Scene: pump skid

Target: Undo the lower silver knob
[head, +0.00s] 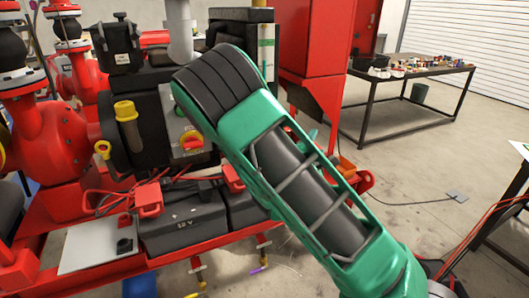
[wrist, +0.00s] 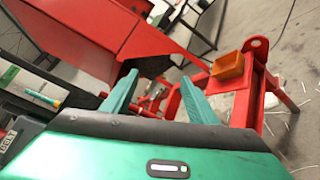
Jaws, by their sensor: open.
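My gripper (wrist: 157,103) is open in the wrist view, with two teal fingers set apart and nothing clearly held between them. Beyond and between the fingertips are small greyish metal parts (wrist: 153,97) by the red frame, too small and blurred to tell whether one is the lower silver knob. I cannot make out either silver knob for sure in the head view. There my green and black arm crosses the middle and covers part of the skid, and only a small teal bit of my gripper shows beside it.
A red panel (wrist: 85,35) is close on the left in the wrist view. An orange block (wrist: 228,66) sits on the red frame at right. In the head view, batteries (head: 182,218) and red pumps (head: 45,135) stand left, and a cluttered table (head: 410,72) stands behind.

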